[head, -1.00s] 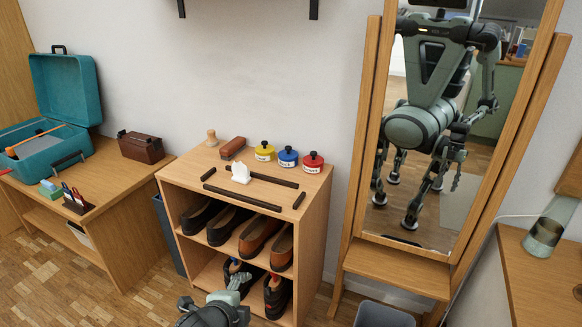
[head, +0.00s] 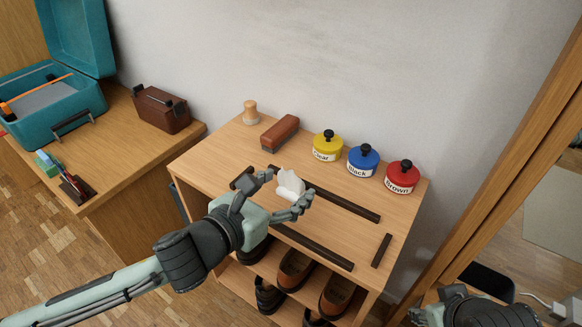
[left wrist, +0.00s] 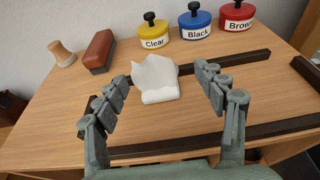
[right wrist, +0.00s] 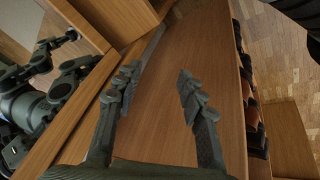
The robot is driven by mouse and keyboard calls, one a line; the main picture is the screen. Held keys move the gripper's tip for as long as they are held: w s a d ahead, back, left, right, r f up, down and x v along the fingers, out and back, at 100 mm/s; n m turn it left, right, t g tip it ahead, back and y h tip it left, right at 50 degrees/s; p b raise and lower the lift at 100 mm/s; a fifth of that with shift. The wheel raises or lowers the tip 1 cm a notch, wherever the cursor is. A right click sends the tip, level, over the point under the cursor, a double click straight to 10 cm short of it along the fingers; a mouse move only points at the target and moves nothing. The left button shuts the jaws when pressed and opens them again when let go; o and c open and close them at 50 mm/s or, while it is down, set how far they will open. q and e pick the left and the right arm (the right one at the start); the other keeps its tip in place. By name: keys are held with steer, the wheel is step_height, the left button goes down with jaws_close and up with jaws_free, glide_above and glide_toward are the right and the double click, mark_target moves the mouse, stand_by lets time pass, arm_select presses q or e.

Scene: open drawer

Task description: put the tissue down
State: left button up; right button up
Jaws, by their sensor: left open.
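The white crumpled tissue (head: 290,185) rests on the wooden top of the shoe shelf (head: 222,160), by the dark strips. In the left wrist view the tissue (left wrist: 155,82) lies just ahead, between and slightly beyond the fingertips. My left gripper (head: 287,190) is open around it from the front, with its fingers low over the shelf top. In the left wrist view a gap shows between the tissue and the right finger; contact on the left is unclear. My right gripper (right wrist: 158,76) is open and empty in the right wrist view, away from the tissue.
Dark strips (head: 345,205) lie on the shelf top. Shoes (head: 295,270) sit below. A mirror frame (head: 490,165) stands at right.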

arm_select(q)
steer(key=shift+x, duration=0.9)
steer(key=shift+a+b+x, duration=0.1)
steer(key=shift+b+x, duration=0.1)
steer(key=shift+x, duration=1.15)
steer(key=shift+a+b+x, duration=0.15)
steer(key=shift+b+x, duration=0.05)
steer(key=shift+x, duration=1.15)
arm_select(e)
steer(key=shift+w+a+r+t+y, duration=0.2)
steer(key=shift+w+a+t, duration=0.15)
steer(key=shift+w+a, duration=0.15)
steer(key=shift+w+a+r+t+y, duration=0.1)
steer(key=shift+w+a+r+t, duration=0.25)
steer(key=shift+w, duration=0.3)
steer(key=shift+w+a+r+t+y, duration=0.1)
steer(key=shift+w+a+t, duration=0.2)
steer(key=shift+w+a, duration=0.25)
arm_select(q)
steer(key=shift+w+f, duration=0.1)
steer(key=shift+w, duration=0.05)
steer(key=c, duration=1)
